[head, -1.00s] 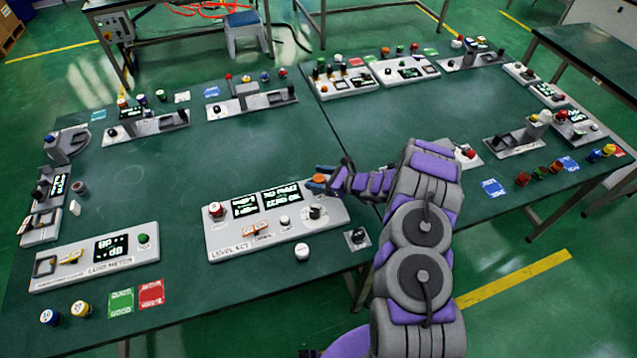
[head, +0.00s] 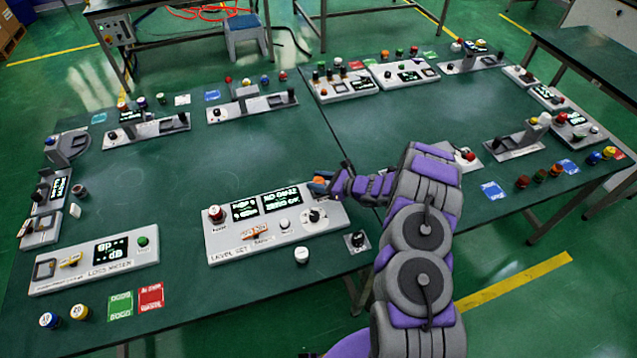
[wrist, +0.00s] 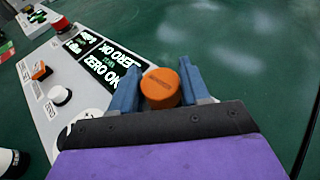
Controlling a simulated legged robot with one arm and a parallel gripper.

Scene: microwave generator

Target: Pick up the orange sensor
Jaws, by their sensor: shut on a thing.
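The orange sensor (wrist: 160,88) is a short round cylinder. In the wrist view it sits between the two blue fingers of my gripper (wrist: 158,86), which are shut on it. In the head view the gripper (head: 320,184) is above the right back edge of the level set panel (head: 222,246), with a bit of the orange sensor (head: 319,180) showing between its fingers. I cannot tell whether the sensor's underside touches anything.
The panel carries a red button (head: 215,212), a dark knob (head: 315,216) and lit screens (head: 281,199). A white cap (head: 302,255) lies in front of it. Other consoles line the table edges. The middle of the green table (head: 230,155) is clear.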

